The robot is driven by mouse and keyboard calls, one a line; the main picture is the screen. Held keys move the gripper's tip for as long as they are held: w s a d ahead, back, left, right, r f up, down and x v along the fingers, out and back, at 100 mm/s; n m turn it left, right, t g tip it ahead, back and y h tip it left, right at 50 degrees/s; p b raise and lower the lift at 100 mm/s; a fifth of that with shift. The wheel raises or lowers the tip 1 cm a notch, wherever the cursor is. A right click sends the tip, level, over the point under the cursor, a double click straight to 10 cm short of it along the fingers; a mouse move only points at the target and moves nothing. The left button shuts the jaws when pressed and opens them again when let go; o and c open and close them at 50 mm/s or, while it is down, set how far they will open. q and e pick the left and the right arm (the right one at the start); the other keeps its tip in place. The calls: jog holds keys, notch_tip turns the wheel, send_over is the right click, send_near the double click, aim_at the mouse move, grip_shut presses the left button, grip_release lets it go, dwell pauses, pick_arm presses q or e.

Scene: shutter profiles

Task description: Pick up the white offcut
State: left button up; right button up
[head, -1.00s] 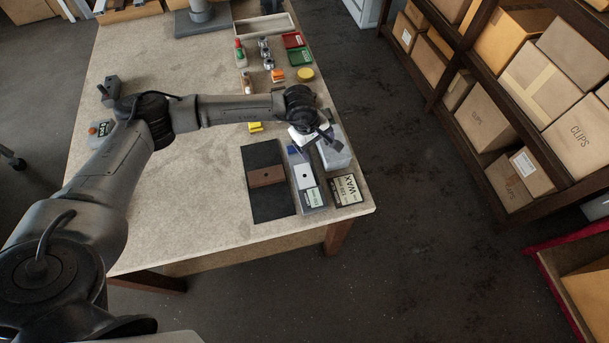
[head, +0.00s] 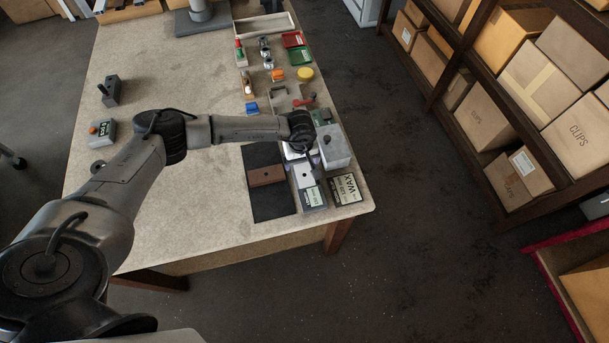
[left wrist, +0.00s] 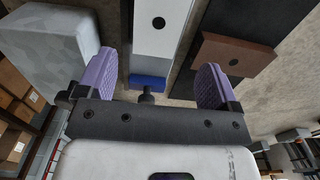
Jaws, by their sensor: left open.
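The white offcut (head: 304,176) is a pale block with a dark hole, lying in a narrow grey holder with a label at its near end. In the left wrist view the white offcut (left wrist: 160,20) shows at the top centre, beyond the fingertips. My left gripper (left wrist: 155,80) is open, its two purple-padded fingers apart with nothing gripped between them. In the head view the left gripper (head: 308,158) is over the far end of the holder, partly hidden by its own wrist. My right gripper is not in view.
A brown block (head: 266,176) lies on a black mat (head: 272,206) left of the holder. A tall grey block (head: 335,150) stands close on the right, and a WAX box (head: 346,190) lies near the table's edge. A blue piece (left wrist: 150,82) shows between the fingers.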

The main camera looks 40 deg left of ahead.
aim_at(303, 169)
pick_arm(q)
jog(key=shift+w+d+f+p, duration=0.1)
jog(key=shift+f+p, duration=0.1)
jog(key=shift+f, duration=1.15)
jog(key=shift+w+d+f+p, duration=0.1)
jog(key=shift+f+p, duration=0.1)
jog(key=shift+f, duration=1.15)
jog(key=c, duration=1.1)
